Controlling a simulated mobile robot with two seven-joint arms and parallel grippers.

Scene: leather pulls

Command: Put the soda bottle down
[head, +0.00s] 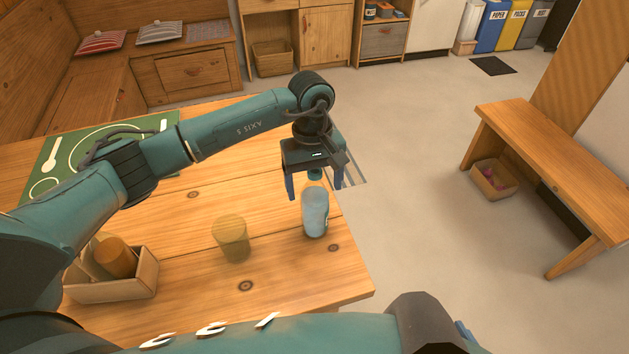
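The soda bottle (315,212) is pale blue with a teal cap. It stands upright on the wooden table (200,210), close to the right edge. My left gripper (316,186) is at the bottle's top, its blue fingers spread apart to either side of the cap, with gaps visible between fingers and bottle. It looks open and not holding the bottle. My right arm crosses the bottom of the head view. A dark part with a bit of blue shows at the bottom right, and its finger opening cannot be made out.
A yellowish cup (231,239) stands left of the bottle. A wooden box (113,287) with jars is at the front left. A green mat (95,150) lies at the back left.

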